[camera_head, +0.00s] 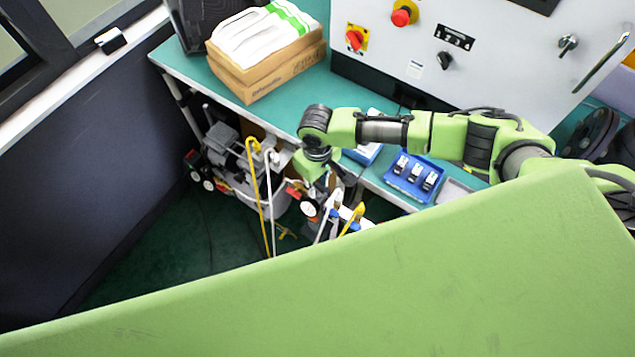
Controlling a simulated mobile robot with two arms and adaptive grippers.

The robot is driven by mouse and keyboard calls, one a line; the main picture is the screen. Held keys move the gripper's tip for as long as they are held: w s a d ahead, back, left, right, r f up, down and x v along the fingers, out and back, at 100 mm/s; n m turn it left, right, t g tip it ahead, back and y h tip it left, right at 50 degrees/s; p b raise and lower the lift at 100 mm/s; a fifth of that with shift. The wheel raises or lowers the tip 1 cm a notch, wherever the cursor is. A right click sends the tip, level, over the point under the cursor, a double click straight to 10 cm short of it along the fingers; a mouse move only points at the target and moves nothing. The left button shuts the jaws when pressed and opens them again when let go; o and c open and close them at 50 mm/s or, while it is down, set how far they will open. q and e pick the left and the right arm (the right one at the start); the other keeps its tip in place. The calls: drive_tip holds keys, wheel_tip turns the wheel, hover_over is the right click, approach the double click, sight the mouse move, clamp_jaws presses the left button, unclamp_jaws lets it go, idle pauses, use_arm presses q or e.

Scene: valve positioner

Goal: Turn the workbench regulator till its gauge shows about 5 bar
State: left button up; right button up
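My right arm comes in from the right across the green workbench (288,108) and bends down at its front edge. My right gripper (318,186) points down there, beside a small round gauge-like part (308,208) with a pale face and red near it. This may be the regulator, but its knob is hidden or too small to make out. The reading cannot be read. I cannot tell whether the gripper touches anything or how its fingers stand. My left gripper is not in view.
A compressor-like unit (222,140) with small dials stands under the bench at left, with yellow (257,185) and white hoses beside it. A cardboard box (268,72), a blue tray (415,178) and a control cabinet (470,70) are on the bench. Green floor shows at lower left.

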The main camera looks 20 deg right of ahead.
sight(317, 185)
wheel_tip(317, 185, up, 12)
idle(0.6)
idle(0.5)
